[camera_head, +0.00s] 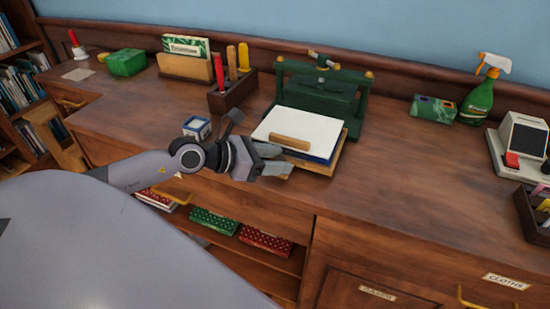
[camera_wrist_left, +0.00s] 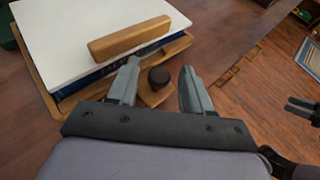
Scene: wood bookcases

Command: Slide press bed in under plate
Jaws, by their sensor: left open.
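The green press (camera_head: 318,90) stands at the back of the wooden counter, its dark green plate (camera_head: 325,103) hanging under the top beam. The wooden press bed (camera_head: 326,168) sticks out in front of the press, carrying a blue-edged white stack (camera_head: 305,127) with a wooden bar (camera_head: 289,143) on top. The bed also shows in the left wrist view (camera_wrist_left: 181,43), with a dark round knob (camera_wrist_left: 159,76) on its front tongue. My left gripper (camera_head: 270,160) is open at the bed's front, fingers on either side of the knob. A gripper (camera_wrist_left: 302,107), apparently my right, shows small at the right edge.
A tool block (camera_head: 233,92) and a small blue-white box (camera_head: 197,127) stand left of the press. A green box (camera_head: 433,109), spray bottle (camera_head: 478,100) and card machine (camera_head: 520,145) stand right. The counter right of the bed is clear.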

